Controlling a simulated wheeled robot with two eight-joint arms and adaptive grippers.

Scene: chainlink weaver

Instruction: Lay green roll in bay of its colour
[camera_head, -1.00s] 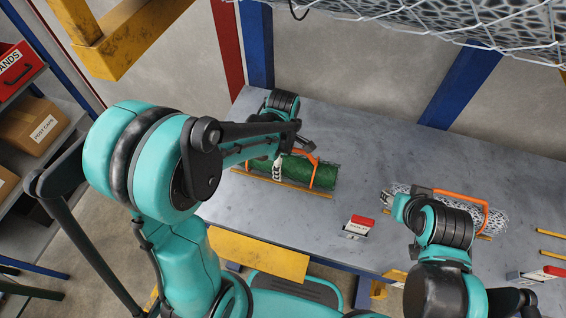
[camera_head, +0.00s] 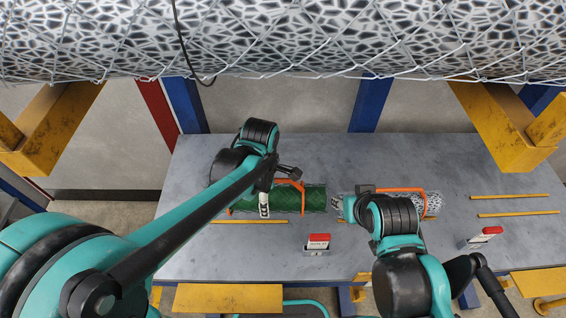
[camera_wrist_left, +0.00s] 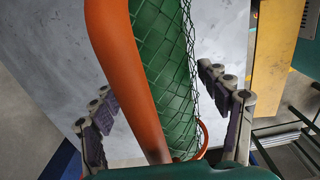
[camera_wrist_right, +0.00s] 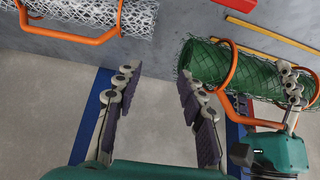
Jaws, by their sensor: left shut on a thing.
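The green roll (camera_head: 312,198) is a mesh cylinder with an orange handle, above the left part of the grey table (camera_head: 330,155). My left gripper (camera_head: 266,200) is shut on it near its left part. In the left wrist view, the green roll (camera_wrist_left: 168,75) and its orange bar (camera_wrist_left: 125,70) run between my fingers. The right wrist view shows the green roll (camera_wrist_right: 205,62) at the right, with my left fingers at its far end. My right gripper (camera_wrist_right: 155,100) is open and empty. It is beside the silver mesh roll (camera_wrist_right: 130,14), which has an orange handle. No green bay marking is readable.
Yellow strips lie on the table at left (camera_head: 250,221) and as a bare pair at right (camera_head: 512,197). Red-topped label blocks stand at the front (camera_head: 319,239) and right (camera_head: 486,233). A large mesh roll (camera_head: 290,40) spans the top, between yellow brackets (camera_head: 520,125).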

